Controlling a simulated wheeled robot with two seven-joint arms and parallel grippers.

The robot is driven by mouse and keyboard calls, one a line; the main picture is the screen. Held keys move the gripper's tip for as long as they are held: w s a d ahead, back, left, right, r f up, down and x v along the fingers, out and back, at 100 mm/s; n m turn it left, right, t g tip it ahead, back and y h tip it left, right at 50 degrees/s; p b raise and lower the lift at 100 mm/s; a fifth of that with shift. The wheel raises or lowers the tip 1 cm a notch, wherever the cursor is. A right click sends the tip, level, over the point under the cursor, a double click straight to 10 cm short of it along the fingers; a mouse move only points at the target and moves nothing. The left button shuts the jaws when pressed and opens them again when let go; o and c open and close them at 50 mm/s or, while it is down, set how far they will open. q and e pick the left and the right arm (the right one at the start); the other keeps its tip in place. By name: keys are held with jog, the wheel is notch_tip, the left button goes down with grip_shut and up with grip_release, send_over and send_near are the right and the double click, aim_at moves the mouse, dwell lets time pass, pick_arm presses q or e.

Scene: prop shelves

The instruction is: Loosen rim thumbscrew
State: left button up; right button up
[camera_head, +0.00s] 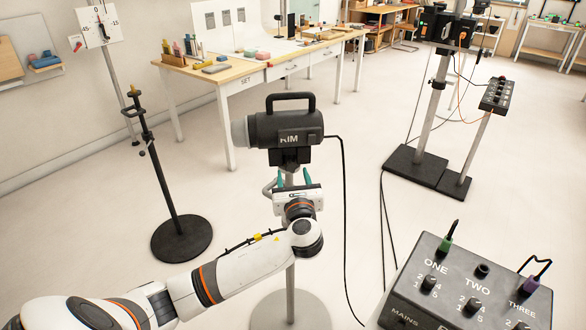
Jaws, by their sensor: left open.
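The rim light (286,129) is a dark grey lamp labelled RIM, with a black top handle and a pale front facing left. It sits on a pale stand (290,285) with a round base. My left gripper (293,179) is just below the lamp's black bracket, in front of the stand. Its teal fingertips point up and are apart. I see nothing clearly held between them. The thumbscrew cannot be made out for certain; the gripper covers that part of the stand. My right gripper is out of view.
A control box (470,290) with plugs and knobs fills the lower right. A black stand (172,185) is on the left. A wooden prop table (235,82) stands behind. A cable (345,220) hangs from the lamp to the floor. Another lamp stand (430,110) is at right.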

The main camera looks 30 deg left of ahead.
aim_at(292, 168)
pick_arm(q)
jog(key=shift+x, duration=1.65)
jog(key=c, duration=1)
